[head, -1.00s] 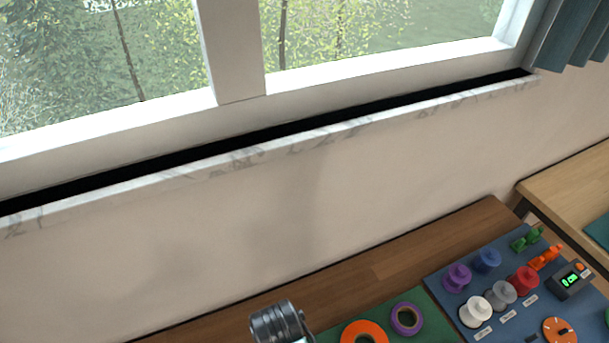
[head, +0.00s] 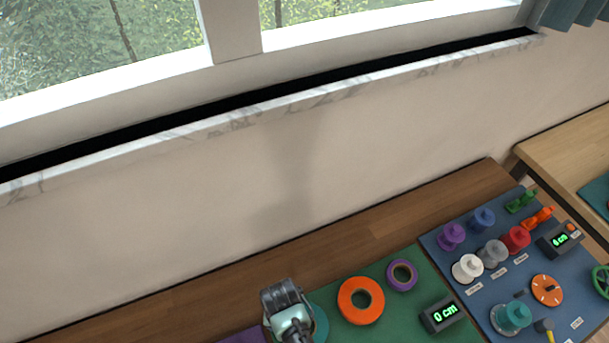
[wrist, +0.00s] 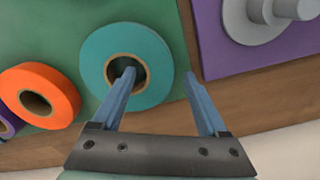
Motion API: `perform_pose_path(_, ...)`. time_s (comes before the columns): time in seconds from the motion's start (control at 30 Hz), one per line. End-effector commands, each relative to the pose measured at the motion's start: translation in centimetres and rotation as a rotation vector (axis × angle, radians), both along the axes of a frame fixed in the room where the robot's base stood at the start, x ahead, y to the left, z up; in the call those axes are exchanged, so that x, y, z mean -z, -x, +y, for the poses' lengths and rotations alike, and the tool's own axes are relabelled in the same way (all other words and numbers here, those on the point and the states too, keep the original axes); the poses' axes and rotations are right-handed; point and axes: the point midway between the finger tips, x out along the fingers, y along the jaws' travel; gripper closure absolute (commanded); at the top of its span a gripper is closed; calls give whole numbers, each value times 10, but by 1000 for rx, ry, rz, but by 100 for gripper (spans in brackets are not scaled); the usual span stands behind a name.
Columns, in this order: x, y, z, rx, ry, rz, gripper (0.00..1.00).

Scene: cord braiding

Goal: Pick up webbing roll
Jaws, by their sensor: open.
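Three rolls lie on the green mat. The teal roll (wrist: 98,52), with a brown core, is below my gripper (wrist: 159,75) in the wrist view. My gripper is open and empty. One finger shows over the roll's centre hole and the other just past its outer edge, so they span one side of its ring. I cannot tell how far down the tips reach. In the head view the teal roll (head: 321,326) is mostly hidden behind my gripper. The orange roll (head: 346,304) and the smaller purple roll (head: 391,278) lie to its right.
A purple mat (wrist: 212,58) with a grey spool (wrist: 250,22) is beside the teal roll. The wall rises behind the table.

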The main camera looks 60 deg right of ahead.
Motion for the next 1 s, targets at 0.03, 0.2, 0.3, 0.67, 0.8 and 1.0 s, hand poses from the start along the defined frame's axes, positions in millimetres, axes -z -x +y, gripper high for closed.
perform_pose_path(0.03,1,0,0,0,1,-1,24)
perform_pose_path(0.2,1,0,0,0,1,-1,24)
perform_pose_path(0.3,1,0,0,0,1,-1,38)
perform_pose_path(0.67,1,0,0,-1,0,0,100)
perform_pose_path(0.8,0,0,0,-1,1,-1,100)
perform_pose_path(1.0,0,0,0,-1,1,-1,100)
